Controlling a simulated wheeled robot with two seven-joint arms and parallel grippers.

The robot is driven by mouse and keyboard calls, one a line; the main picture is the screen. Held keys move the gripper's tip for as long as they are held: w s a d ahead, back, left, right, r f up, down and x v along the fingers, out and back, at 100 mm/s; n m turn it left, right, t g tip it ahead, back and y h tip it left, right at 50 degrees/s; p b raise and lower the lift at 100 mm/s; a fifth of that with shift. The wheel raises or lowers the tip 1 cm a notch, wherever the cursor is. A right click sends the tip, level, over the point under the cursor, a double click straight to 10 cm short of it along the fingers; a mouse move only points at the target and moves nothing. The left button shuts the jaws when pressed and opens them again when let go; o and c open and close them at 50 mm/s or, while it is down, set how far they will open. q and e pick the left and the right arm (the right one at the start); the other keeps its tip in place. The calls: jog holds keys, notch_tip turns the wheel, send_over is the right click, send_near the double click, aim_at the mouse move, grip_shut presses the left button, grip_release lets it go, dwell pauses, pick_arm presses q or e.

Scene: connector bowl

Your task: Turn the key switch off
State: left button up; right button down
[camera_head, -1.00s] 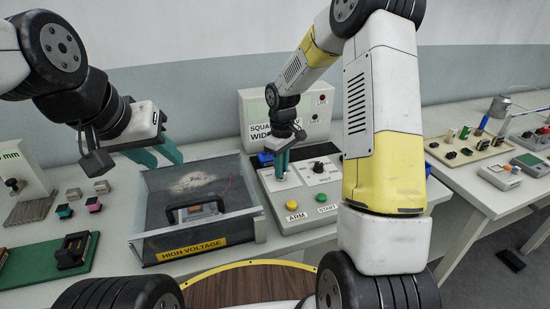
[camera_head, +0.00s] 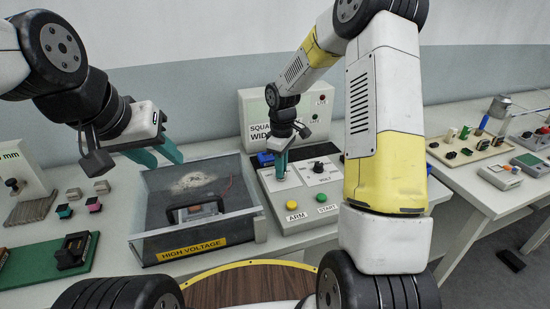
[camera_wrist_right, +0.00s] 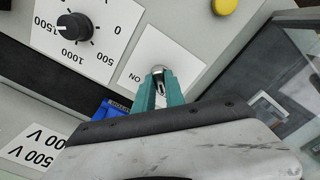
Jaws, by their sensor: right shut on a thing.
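The key switch (camera_wrist_right: 158,70) shows in the right wrist view as a round metal part on a white label with "ON" printed beside it. My right gripper (camera_wrist_right: 160,88) has its teal fingers closed on it, hiding most of the key. In the head view my right gripper (camera_head: 281,168) points down at the left white label of the grey control panel (camera_head: 268,202). The key itself is too small to make out there. My left gripper (camera_head: 160,155) hangs over the back left of the high-voltage box, its teal fingers apart and empty.
The panel also has a black dial (camera_wrist_right: 75,26), a yellow ARM button (camera_head: 292,205) and a green START button (camera_head: 321,197). A clear-walled high-voltage box (camera_head: 190,243) stands to its left. A blue object (camera_wrist_right: 110,108) lies close to my right fingers.

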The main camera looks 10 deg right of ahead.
jog(key=c, duration=1.4)
grip_release()
jog(key=shift+r, duration=3.95)
jog(key=shift+r, duration=0.15)
jog(key=s+d+r+m+t, duration=0.25)
jog(key=s+r+m, duration=0.25)
jog(key=s+r, duration=0.75)
jog(key=s+r+m+t+y, duration=0.1)
jog(key=s+m+t, duration=0.1)
jog(key=s, duration=0.4)
jog(key=s+r+m+t+y, duration=0.1)
jog(key=s+r+m, duration=0.1)
jog(key=s, duration=0.4)
jog(key=shift+s+m+t, duration=0.3)
jog(key=shift+m+t, duration=0.05)
jog(key=shift+m, duration=0.55)
